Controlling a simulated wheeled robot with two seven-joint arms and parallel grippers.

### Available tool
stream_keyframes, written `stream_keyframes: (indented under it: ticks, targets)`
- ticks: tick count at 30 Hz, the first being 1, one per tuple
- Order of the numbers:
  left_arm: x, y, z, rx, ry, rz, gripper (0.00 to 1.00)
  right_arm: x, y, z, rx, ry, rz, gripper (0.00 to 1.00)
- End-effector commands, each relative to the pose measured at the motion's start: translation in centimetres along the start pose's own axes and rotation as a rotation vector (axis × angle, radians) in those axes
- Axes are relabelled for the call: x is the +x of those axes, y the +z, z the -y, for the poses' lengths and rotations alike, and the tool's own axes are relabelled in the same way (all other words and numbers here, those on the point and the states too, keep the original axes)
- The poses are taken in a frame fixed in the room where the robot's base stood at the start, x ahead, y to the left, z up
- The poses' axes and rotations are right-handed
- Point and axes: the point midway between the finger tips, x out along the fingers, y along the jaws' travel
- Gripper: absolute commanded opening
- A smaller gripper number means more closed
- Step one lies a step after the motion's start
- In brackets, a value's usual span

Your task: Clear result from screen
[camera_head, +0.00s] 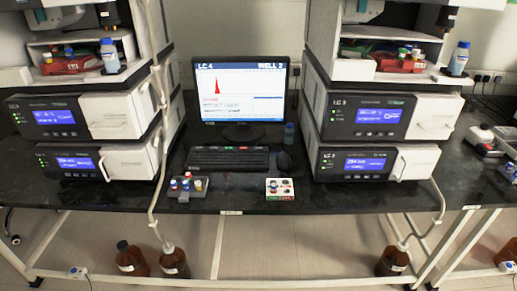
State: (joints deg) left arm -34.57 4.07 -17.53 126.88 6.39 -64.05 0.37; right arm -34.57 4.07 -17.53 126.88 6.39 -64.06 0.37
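The screen (241,95) stands upright at the back middle of the dark bench. A black keyboard (229,158) lies in front of the screen. A dark mouse (284,161) lies to the right of the keyboard. Neither of my grippers is in view.
Stacked instruments with lit blue displays flank the screen on the left (93,116) and right (366,115). A grey rack (187,188) with several coloured caps sits at the front edge. Brown bottles (174,262) stand on the floor. A pale tube hangs at left.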

Motion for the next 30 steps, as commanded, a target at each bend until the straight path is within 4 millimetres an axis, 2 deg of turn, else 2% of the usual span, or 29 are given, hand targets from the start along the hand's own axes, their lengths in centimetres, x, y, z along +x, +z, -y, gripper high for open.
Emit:
stream_keyframes:
  ticks: [3, 10, 30]
  targets:
    - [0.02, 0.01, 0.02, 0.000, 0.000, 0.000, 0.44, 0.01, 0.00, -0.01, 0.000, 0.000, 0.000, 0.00]
    - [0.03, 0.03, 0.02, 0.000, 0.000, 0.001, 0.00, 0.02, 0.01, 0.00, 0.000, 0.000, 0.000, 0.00]
    - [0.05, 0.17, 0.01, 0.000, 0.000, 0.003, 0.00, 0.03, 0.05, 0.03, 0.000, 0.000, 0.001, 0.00]
